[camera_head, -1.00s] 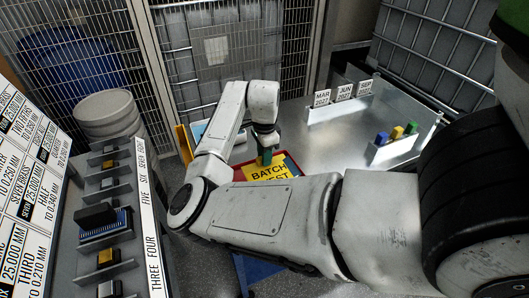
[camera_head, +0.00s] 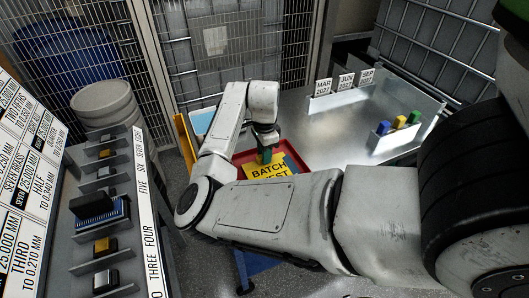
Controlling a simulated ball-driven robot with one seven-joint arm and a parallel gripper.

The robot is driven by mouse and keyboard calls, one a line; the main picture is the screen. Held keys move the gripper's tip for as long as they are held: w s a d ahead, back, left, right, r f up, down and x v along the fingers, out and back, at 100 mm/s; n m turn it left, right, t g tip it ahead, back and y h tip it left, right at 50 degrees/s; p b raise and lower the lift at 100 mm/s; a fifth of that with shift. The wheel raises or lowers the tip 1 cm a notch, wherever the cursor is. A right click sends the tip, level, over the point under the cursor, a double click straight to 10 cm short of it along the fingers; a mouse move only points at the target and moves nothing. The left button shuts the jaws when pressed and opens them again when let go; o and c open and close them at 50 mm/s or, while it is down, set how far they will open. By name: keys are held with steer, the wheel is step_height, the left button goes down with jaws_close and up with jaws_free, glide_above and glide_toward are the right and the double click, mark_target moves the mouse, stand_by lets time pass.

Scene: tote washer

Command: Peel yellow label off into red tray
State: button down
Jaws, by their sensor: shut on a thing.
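The yellow label (camera_head: 268,172), printed "BATCH" with a second line partly hidden, is below my gripper (camera_head: 265,155). My gripper points down and is shut on the label's upper edge. The red tray (camera_head: 296,158) shows behind and around the label, at the near left end of the metal table. The label overlaps the tray in the picture; I cannot tell whether it touches the tray. My forearm hides the label's lower part and the tray's near side.
The metal table (camera_head: 340,125) is mostly bare right of the tray. Date cards (camera_head: 346,82) stand at its back, and a holder with blue, yellow and green pieces (camera_head: 400,125) at its right. A slotted rack (camera_head: 105,210) stands at left, with mesh fencing behind.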

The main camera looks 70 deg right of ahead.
steer(key=shift+f, duration=0.4)
stand_by(0.3)
steer(key=c, duration=0.8)
jaws_free()
steer(key=shift+c, duration=0.2)
steer(key=shift+r, duration=0.15)
steer(key=shift+r+p, duration=3)
steer(key=shift+r, duration=0.35)
